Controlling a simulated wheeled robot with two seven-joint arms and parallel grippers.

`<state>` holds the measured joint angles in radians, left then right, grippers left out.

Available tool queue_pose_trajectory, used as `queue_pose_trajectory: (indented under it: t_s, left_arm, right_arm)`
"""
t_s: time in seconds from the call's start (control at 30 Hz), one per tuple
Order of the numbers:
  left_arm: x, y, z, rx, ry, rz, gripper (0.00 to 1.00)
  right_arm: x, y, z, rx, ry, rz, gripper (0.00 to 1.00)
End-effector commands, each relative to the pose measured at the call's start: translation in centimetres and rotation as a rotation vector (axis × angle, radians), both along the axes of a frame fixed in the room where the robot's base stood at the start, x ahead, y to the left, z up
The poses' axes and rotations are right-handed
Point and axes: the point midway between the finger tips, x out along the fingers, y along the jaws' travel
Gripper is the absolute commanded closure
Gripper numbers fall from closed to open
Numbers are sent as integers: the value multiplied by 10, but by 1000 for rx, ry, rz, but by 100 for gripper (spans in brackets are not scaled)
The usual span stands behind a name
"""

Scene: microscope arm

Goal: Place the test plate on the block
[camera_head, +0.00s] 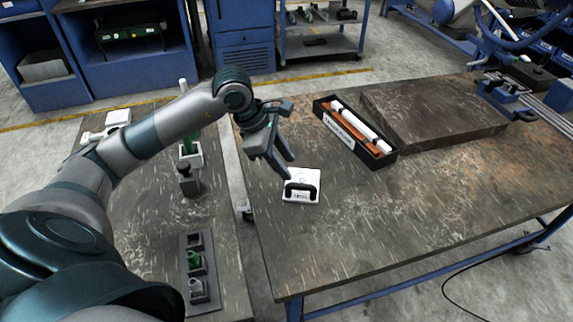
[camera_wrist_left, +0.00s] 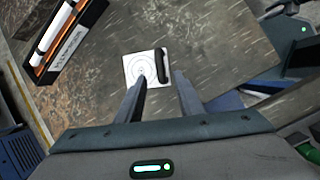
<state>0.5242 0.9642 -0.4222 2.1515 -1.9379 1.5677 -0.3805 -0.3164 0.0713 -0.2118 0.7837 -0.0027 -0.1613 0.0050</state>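The test plate (camera_head: 301,184) is a small white square with circular markings and a black handle. It lies flat on the right table, near its left edge. In the left wrist view the test plate (camera_wrist_left: 143,68) shows just beyond the fingertips, with the handle on its right side. My left gripper (camera_head: 299,168) is open and empty, above and close to the plate; the fingers (camera_wrist_left: 160,80) stand apart. The block (camera_head: 432,118) is a wide, dark brown slab at the back of the same table. My right gripper is not in view.
A black box (camera_head: 354,141) with a white tube and orange insides lies between the plate and the block. A blue vise-like tool (camera_head: 506,92) sits behind the block. The left bench holds a rack (camera_head: 199,272) and a green bottle. The table front is clear.

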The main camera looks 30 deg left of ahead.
Motion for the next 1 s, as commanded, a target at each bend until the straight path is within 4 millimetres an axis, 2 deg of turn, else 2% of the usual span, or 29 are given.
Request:
queue_pose_trajectory:
  t_s: [0.27, 0.33, 0.4, 0.57, 0.77, 0.87, 1.0]
  left_arm:
    - [0, 0, 0, 0, 0, 0, 66]
    - [0, 0, 0, 0, 0, 0, 61]
    - [0, -1, 0, -4, 1, -2, 61]
    - [-6, -10, 1, -53, 18, -26, 61]
    - [-28, -44, 12, -235, 76, -96, 61]
    - [-43, -66, 25, -376, 118, -127, 61]
    - [-62, -93, 56, -595, 180, -146, 61]
  right_arm:
    - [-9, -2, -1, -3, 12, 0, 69]
    - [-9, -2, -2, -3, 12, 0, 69]
    - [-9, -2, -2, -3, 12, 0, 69]
    - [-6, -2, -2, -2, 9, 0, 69]
    - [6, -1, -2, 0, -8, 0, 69]
    - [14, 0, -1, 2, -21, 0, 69]
    - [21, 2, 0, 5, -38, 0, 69]
